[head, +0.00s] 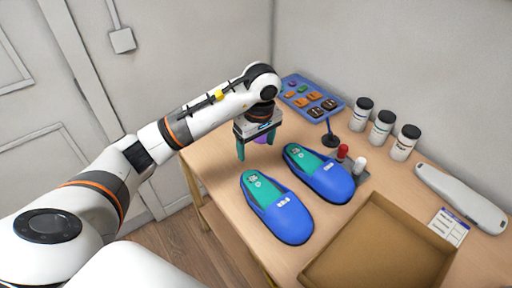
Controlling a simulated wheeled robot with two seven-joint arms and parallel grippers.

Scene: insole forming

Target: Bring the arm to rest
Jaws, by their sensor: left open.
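My left arm (205,115) reaches in from the left over the back left of the wooden table (215,180). My left gripper (256,152) points down with its green fingers apart. A small purple thing (261,137) shows behind the fingers; I cannot tell whether it is between them. Two blue slippers with green insoles lie on the table to the right of and in front of the gripper: the left slipper (285,217) and the right slipper (330,182). My right gripper is not in view.
A blue tray (287,92) of small parts lies at the back. Beside it stand a dark round stand (331,140), red (342,152) and white (360,166) small pieces, and jars (382,128). A brown open box (375,245), a label card (449,227) and a white device (460,197) fill the right.

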